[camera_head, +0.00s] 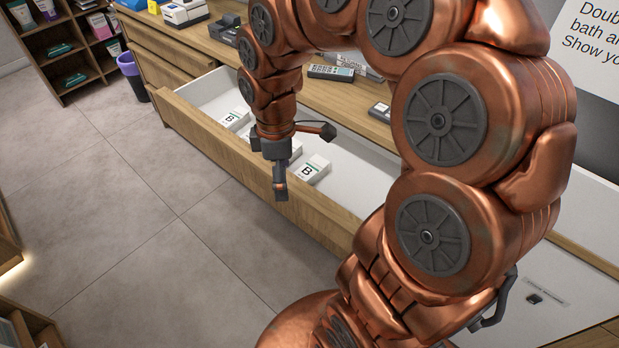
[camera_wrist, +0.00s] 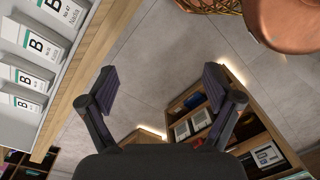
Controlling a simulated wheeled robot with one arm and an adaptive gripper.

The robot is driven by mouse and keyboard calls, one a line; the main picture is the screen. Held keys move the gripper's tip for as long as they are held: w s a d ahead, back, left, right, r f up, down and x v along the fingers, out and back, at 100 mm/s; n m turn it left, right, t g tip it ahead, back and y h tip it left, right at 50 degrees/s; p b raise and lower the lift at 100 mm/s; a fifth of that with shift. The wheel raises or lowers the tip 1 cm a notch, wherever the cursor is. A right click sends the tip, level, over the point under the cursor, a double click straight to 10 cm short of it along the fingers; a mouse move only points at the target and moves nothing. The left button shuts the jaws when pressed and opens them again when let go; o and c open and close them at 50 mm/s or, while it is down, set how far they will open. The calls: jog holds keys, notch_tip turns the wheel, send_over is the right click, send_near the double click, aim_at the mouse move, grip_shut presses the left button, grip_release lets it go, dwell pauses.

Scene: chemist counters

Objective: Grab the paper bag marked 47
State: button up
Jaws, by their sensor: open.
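White paper bags with a green mark and a large black B lie in a row in the open drawer. In the wrist view the top-left bag (camera_wrist: 42,24) has small print that seems to read 47. The other bags (camera_wrist: 35,48) below it carry numbers too small to read surely. In the head view one white bag (camera_head: 315,167) lies just right of my gripper; its number is not legible there. My gripper (camera_head: 281,188) is over the drawer's front edge, pointing down. In the wrist view its fingers (camera_wrist: 161,77) are spread and empty, with floor between them, apart from the bags.
The drawer's wooden front (camera_head: 205,138) runs between the bags and the open tiled floor (camera_head: 110,190). A counter with a handset (camera_head: 331,72) and other devices is above the drawer. A purple bin (camera_head: 132,78) stands by shelves at the back left.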

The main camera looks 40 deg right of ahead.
aim_at(308, 171)
jog(key=w+d+f+n, duration=0.1)
jog(key=w+d, duration=0.1)
jog(key=w+d+f+n+b, duration=0.1)
jog(key=w+f, duration=0.1)
jog(key=w, duration=0.1)
jog(key=w+d+f+n, duration=0.2)
jog(key=shift+w+d+f+t, duration=0.15)
jog(key=shift+w+d+t, duration=0.05)
jog(key=shift+d+t, duration=0.15)
jog(key=w+d+f+n, duration=0.1)
jog(key=d+f, duration=0.1)
jog(key=d, duration=0.1)
jog(key=w+d+f+n+b, duration=0.1)
jog(key=w+d+f+n, duration=0.1)
jog(key=d+f, duration=0.1)
jog(key=w+d+f+n, duration=0.1)
jog(key=w+d+f, duration=0.1)
jog(key=d+f, duration=0.1)
jog(key=shift+w+d+n+b, duration=0.25)
jog(key=shift+d+n+b, duration=0.15)
jog(key=shift+d+f, duration=0.15)
jog(key=shift+f, duration=0.45)
jog(key=shift+s+f+p, duration=0.1)
jog(key=shift+f+p, duration=0.7)
jog(key=shift+f, duration=2.55)
jog(key=shift+c, duration=0.3)
jog(key=c, duration=1.3)
jog(key=shift+r, duration=0.1)
